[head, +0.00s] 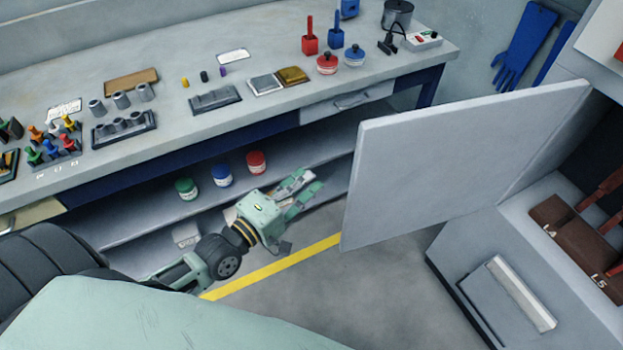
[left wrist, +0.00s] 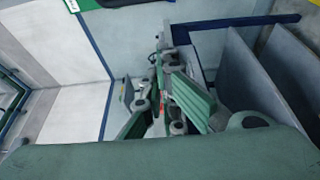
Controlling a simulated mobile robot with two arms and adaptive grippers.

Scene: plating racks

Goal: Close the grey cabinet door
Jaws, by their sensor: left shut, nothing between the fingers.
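The grey cabinet door (head: 455,165) stands wide open in the head view, swung out from the cabinet (head: 470,255) on the right. Its outer face is turned toward the bench and its lower edge hangs above the floor. My left gripper (head: 307,184) is shut and empty, a little to the left of the door's free edge, with a gap visible between them in the picture. In the left wrist view, the fingers of my left gripper (left wrist: 165,95) show near the middle. My right gripper is not in view.
A long workbench (head: 200,50) with tools runs along the back. Its lower shelf (head: 135,215) holds green, blue and red jars. Inside the open cabinet, a brown rack (head: 565,240) holds red-handled tools. A yellow line (head: 275,268) crosses the clear floor.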

